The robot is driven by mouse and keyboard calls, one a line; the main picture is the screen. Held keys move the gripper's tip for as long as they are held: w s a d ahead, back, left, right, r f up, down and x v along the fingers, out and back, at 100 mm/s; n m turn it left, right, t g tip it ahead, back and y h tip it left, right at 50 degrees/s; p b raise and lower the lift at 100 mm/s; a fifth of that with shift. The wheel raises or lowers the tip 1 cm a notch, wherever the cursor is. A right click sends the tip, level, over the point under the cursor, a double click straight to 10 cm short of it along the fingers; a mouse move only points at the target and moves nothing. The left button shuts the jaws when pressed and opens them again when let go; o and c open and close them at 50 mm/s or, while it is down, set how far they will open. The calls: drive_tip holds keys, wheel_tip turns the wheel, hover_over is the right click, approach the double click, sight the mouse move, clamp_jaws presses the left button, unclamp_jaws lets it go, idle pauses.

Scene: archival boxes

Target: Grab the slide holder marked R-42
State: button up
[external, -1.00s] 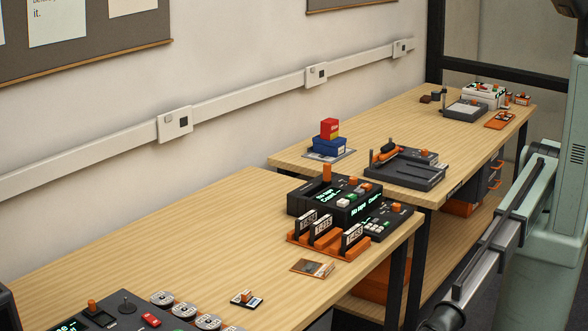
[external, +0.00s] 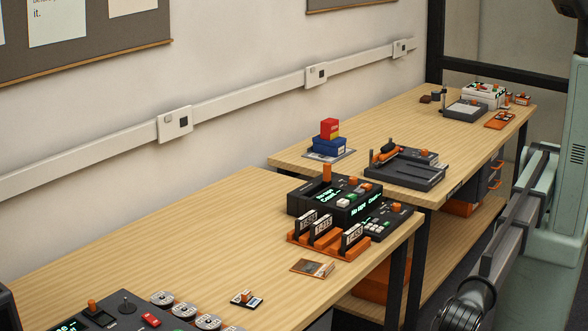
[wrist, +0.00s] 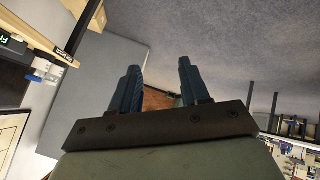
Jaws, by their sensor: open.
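Several slide holders stand in an orange rack (external: 326,246) on the near bench. Each has a white label with dark print. The left holder (external: 306,222), the middle holder (external: 321,227) and the right holder (external: 352,237) show here, but the label print is too small to read surely, so I cannot tell which is R-42. My gripper (wrist: 158,85) shows in the wrist view with its two dark blue fingers apart and nothing between them. It points over grey floor, away from the rack. In the external view the gripper itself is out of frame.
A black console (external: 335,200) with green displays stands right behind the rack. A small card (external: 312,268) lies in front of it. Several reels and a control panel (external: 115,312) sit at the near left. Open wood surface (external: 190,240) lies left of the rack. A farther bench holds a black tray (external: 405,175).

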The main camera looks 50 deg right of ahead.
drive_tip(key=w+r+m+t+h, duration=0.1)
drive_tip(key=w+r+h, duration=0.1)
drive_tip(key=w, duration=1.3)
wheel_tip(320, 180, up, 10)
drive_tip(key=m+g+h, duration=0.2)
drive_tip(key=m+h, duration=0.1)
drive_tip(key=h, duration=0.4)
hover_over(246, 292)
wheel_tip(246, 292, down, 13)
drive_tip(key=shift+f, duration=0.1)
drive_tip(key=shift+c, duration=0.4)
clamp_jaws()
